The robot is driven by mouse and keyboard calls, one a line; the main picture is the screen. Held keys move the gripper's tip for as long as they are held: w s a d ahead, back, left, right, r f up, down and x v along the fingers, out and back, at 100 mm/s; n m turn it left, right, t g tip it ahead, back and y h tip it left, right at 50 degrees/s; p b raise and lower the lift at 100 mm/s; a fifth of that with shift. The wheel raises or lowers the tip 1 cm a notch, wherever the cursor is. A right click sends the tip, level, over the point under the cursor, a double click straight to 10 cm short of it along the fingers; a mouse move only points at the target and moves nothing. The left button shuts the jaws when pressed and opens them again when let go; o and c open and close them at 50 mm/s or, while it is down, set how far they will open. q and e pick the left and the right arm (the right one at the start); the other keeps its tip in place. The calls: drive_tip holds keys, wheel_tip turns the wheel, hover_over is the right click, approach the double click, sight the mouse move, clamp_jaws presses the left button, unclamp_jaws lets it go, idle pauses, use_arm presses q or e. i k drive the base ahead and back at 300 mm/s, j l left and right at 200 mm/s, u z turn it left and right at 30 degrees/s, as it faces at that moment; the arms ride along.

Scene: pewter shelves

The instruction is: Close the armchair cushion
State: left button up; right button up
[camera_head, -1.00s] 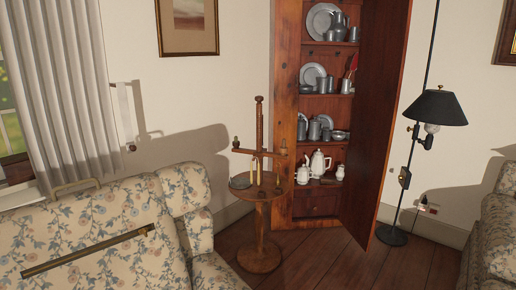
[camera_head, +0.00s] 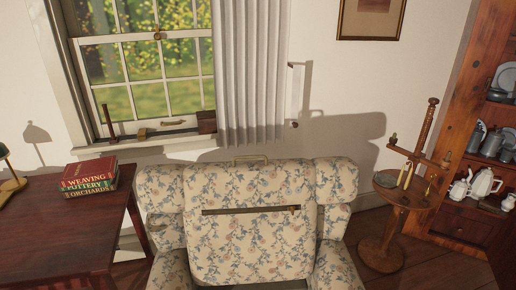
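The floral armchair (camera_head: 325,200) stands at the bottom centre of the head view, in front of the window wall. Its cushion (camera_head: 250,245) is a large floral panel with a long brass bar (camera_head: 251,210) across its upper part. A small brass handle (camera_head: 249,159) stands at the top edge behind it. Neither of my grippers is in view.
A dark wooden desk (camera_head: 60,225) with stacked books (camera_head: 89,175) stands close on the left. A round wooden candle stand (camera_head: 400,195) is to the right, before the pewter cupboard (camera_head: 462,120). Some bare floor shows between armchair and stand.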

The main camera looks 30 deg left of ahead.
sight(240, 227)
drive_tip(key=u, duration=1.15)
